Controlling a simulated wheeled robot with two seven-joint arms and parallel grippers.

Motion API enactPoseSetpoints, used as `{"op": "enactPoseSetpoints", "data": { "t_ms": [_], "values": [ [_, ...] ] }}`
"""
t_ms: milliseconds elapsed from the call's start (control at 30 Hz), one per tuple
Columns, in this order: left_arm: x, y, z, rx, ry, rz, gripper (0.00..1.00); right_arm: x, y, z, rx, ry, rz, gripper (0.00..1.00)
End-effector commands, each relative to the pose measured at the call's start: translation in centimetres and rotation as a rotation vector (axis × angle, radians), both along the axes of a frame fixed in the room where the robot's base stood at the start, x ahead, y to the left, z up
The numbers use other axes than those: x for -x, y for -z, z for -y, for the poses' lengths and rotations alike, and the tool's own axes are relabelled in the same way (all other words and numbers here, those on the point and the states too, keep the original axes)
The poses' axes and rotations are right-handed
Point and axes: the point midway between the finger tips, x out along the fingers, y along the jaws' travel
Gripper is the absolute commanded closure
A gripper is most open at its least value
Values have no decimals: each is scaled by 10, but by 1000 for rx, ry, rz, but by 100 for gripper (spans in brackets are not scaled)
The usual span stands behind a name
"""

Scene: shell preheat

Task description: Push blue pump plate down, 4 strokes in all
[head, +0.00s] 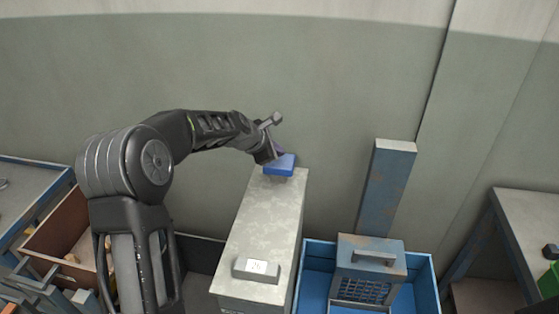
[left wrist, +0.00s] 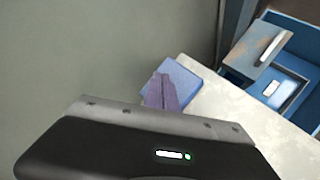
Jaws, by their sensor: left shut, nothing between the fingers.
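The blue pump plate (head: 279,166) sits at the far end of a tall grey cabinet top (head: 265,215). My left gripper (head: 277,152) is over the plate, its purple fingertips at the plate's upper edge. In the left wrist view the shut fingers (left wrist: 161,92) lie in front of the blue plate (left wrist: 184,88) and hide part of it. Nothing is between the fingers. I cannot tell whether the fingertips touch the plate. My right gripper is in neither view.
A small display block (head: 257,269) sits on the near part of the cabinet top. To the right stand a blue bin (head: 425,275), a handled blue-grey box (head: 371,257) and a tall post (head: 387,185). A brown crate (head: 52,232) is at the left. The wall rises close behind.

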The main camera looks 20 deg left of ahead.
Motion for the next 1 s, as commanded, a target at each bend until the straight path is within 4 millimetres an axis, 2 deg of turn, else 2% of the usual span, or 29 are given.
{"op": "enactPoseSetpoints", "data": {
  "t_ms": [500,1000],
  "values": [
    [0,0,0,0,0,0,100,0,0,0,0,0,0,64],
    [0,8,0,0,0,0,100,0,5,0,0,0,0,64]
  ]
}}
